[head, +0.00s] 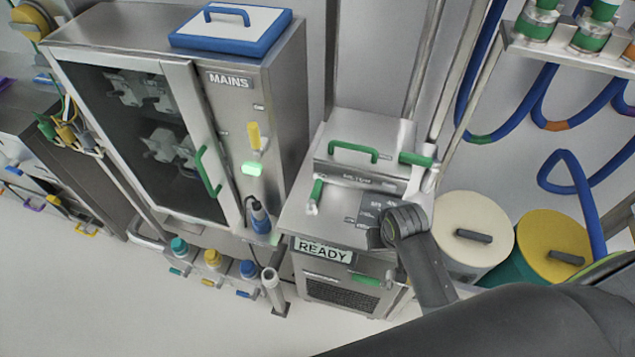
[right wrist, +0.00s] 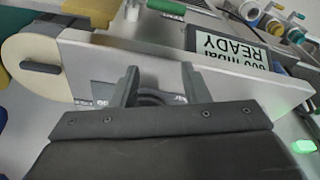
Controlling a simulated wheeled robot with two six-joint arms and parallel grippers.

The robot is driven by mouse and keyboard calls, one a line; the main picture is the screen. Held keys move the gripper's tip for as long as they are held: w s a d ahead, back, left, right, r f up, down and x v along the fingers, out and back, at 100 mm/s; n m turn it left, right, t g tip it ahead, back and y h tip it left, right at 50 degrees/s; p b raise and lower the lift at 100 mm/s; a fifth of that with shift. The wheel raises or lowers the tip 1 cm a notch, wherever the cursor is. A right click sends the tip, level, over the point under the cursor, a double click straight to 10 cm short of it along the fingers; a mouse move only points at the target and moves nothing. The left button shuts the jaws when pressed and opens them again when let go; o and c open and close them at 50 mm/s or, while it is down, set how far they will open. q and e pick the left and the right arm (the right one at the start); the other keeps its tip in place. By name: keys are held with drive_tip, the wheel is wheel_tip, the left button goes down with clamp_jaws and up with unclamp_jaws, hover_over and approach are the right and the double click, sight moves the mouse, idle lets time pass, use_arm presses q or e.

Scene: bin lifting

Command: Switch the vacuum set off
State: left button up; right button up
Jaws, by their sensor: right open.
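The vacuum set (head: 295,215) is a steel unit with a display (head: 323,250) reading READY. In the right wrist view its display (right wrist: 232,50) reads "600 mbar READY". A dark switch panel (head: 371,207) with small lettering lies on its top; the lettering is too small to read surely. My right gripper (head: 384,230) is over the front right of this top, beside the panel. In the right wrist view the right gripper (right wrist: 160,82) is open, its fingers either side of a dark rounded part (right wrist: 150,99) on the panel. Contact cannot be told. My left gripper is not in view.
A steel cabinet (head: 285,110) marked MAINS with a lit green lamp (head: 251,168) stands left. A green-handled lid (head: 330,160) sits behind the panel. Cream (head: 465,215) and yellow (head: 550,228) drums stand right. Blue hoses (head: 540,110) hang behind. The floor at lower left is clear.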

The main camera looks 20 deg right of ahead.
drive_tip(key=w+a+r+m+g+p, duration=0.1)
drive_tip(key=w+a+r, duration=0.2)
drive_tip(key=w, duration=0.4)
drive_tip(key=w+a+r+m, duration=0.1)
drive_tip(key=w+a+r, duration=0.1)
drive_tip(key=w+r, duration=0.3)
wheel_tip(320, 180, up, 10)
drive_tip(key=m+g, duration=0.1)
drive_tip(key=m, duration=0.1)
hover_over(317, 187)
drive_tip(key=shift+y, duration=0.3)
wheel_tip(317, 187, down, 17)
drive_tip(key=b, duration=0.4)
drive_tip(key=shift+r, duration=0.1)
clamp_jaws()
